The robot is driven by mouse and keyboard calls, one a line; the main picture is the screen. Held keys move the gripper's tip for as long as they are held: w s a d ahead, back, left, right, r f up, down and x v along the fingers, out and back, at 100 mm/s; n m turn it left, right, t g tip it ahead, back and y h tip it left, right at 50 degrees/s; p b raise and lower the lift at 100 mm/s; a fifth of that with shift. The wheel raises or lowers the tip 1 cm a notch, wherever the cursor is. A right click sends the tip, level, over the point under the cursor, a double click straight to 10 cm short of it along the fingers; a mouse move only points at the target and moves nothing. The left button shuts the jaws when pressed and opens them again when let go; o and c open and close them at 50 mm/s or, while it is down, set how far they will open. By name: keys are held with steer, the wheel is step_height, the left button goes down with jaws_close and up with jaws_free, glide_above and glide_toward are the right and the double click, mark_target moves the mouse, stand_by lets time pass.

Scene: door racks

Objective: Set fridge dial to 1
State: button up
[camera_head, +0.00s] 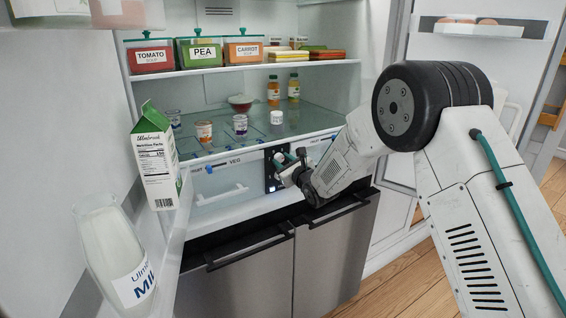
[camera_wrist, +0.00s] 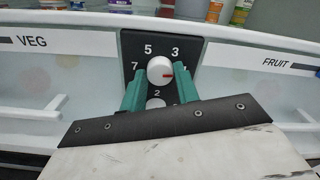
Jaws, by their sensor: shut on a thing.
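In the wrist view the fridge dial (camera_wrist: 159,70) is a round white knob on a black panel (camera_wrist: 133,45) between the VEG and FRUIT drawers. Its red mark points to the right, below the 3. In the head view my gripper (camera_head: 288,162) is at the black panel (camera_head: 270,174), and the knob is hard to make out.
A second white round part (camera_wrist: 155,103) below the dial is partly covered by my gripper. A shelf edge runs above the panel. In the head view a milk carton (camera_head: 156,160) and bottle (camera_head: 116,258) stand in the open door at left.

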steer(key=o, duration=1)
steer(key=shift+s+a+f, duration=0.1)
steer(key=shift+s+f, duration=0.05)
steer(key=shift+f, duration=0.1)
steer(key=shift+c, duration=0.2)
steer(key=shift+r, duration=0.1)
steer(key=v, duration=0.7)
steer(key=shift+s+d, duration=0.3)
